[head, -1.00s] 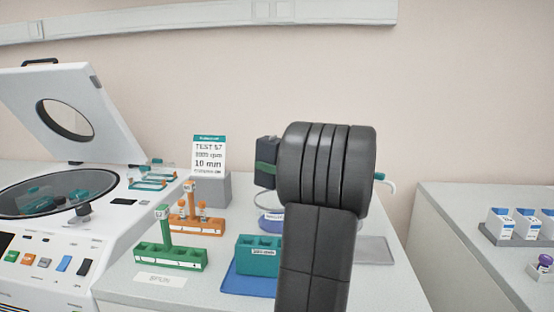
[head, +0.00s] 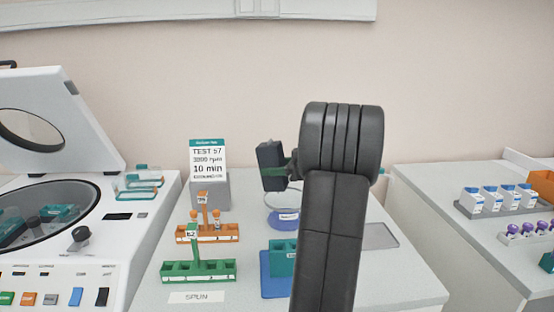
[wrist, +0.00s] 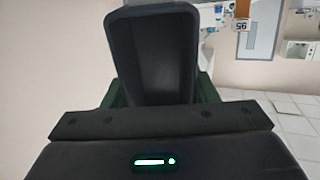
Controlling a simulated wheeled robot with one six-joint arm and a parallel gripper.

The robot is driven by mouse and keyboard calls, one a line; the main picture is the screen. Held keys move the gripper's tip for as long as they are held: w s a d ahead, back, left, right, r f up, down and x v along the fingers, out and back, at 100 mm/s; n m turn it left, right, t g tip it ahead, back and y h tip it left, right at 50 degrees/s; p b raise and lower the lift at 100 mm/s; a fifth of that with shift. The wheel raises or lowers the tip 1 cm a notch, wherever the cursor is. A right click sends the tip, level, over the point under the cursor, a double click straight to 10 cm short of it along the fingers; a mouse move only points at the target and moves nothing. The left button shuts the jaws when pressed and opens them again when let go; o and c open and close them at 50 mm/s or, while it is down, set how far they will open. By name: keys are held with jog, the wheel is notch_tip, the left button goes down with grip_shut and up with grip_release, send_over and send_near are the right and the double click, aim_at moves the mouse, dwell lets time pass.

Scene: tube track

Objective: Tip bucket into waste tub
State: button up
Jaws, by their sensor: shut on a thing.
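A dark grey bucket (head: 270,155) is held up at the left of my arm in the head view. A clear round tub with a blue label (head: 285,216), likely the waste tub, stands on the bench below the bucket in the head view. My arm hides its right part. The bucket looks slightly tilted.
A green rack (head: 198,272), an orange rack (head: 208,234) and a sign (head: 208,160) stand left of the tub. A teal block (head: 282,258) sits in front. An open centrifuge (head: 50,215) is at left. A grey tray (head: 380,236) lies right of my arm.

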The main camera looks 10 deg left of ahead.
aim_at(264, 166)
jog(key=shift+a+r+g+h+p, duration=0.3)
jog(key=shift+h+p, duration=0.4)
jog(key=shift+p, duration=0.8)
jog(key=shift+a+r+h+p, duration=0.1)
jog(key=shift+a+h+p, duration=0.45)
jog(key=shift+p, duration=0.9)
jog(key=h+p, duration=0.1)
jog(key=p, duration=0.2)
jog(key=h+p, duration=0.2)
jog(key=p, duration=0.2)
jog(key=a+f+h+p, duration=0.1)
jog(key=h+p, duration=0.1)
jog(key=p, duration=0.1)
jog(key=shift+w+g+p, duration=0.2)
jog(key=shift+g+p, duration=0.2)
jog(key=shift+a+f+h+p, duration=0.15)
jog(key=shift+h+p, duration=0.1)
jog(key=shift+p, duration=0.2)
jog(key=h+p, duration=0.2)
jog(key=f+g+h+p, duration=0.1)
jog(key=h+p, duration=0.1)
jog(key=h, duration=0.1)
jog(key=shift+f, duration=0.15)
jog(key=shift+d+f+h, duration=0.1)
jog(key=shift+f+h, duration=0.1)
jog(key=shift+h, duration=0.45)
jog(key=shift+d+f+h, duration=0.1)
jog(key=shift+f+h, duration=0.05)
jog(key=shift+h, duration=0.5)
jog(key=shift+s, duration=0.1)
